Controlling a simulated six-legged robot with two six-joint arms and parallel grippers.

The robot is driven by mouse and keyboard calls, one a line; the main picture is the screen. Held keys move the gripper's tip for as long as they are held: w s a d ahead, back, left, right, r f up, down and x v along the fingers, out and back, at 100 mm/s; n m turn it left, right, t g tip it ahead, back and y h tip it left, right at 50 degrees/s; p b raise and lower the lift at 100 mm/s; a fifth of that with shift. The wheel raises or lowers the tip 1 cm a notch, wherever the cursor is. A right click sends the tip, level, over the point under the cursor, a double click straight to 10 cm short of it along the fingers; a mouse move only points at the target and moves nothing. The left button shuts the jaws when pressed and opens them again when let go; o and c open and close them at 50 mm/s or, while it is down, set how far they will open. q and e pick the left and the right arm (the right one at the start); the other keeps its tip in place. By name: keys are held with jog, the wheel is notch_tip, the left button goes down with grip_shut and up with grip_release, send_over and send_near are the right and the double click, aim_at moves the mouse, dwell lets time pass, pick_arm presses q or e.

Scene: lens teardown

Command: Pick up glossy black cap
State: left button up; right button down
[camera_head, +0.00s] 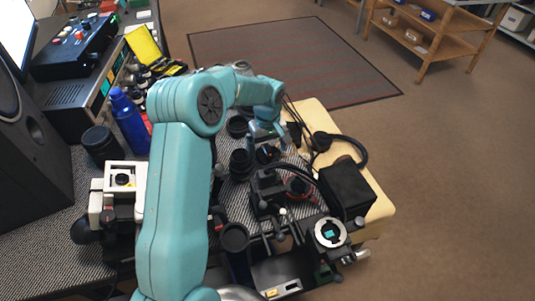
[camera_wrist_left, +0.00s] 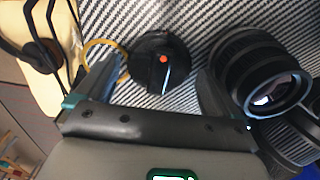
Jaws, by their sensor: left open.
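A round, dark, shiny piece with a small orange dot, which looks like the glossy black cap (camera_wrist_left: 160,62), lies on the black-and-white woven surface in the left wrist view. In the head view it shows as a small dark disc (camera_head: 267,154), partly hidden below my left gripper (camera_head: 266,139). My left gripper is open, pointing down over it. In the left wrist view the fingers (camera_wrist_left: 158,82) stand on either side of the cap, with space between. I cannot tell how high they are above the surface. My right gripper is not in view.
A black lens (camera_wrist_left: 262,75) stands close to the right finger in the left wrist view. A tan ring (camera_wrist_left: 103,60) lies left of the cap.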

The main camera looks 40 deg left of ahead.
pick_arm(q)
jog(key=shift+w+f, duration=0.1)
jog(key=shift+f, duration=0.6)
jog(key=shift+r, duration=0.1)
jog(key=c, duration=0.8)
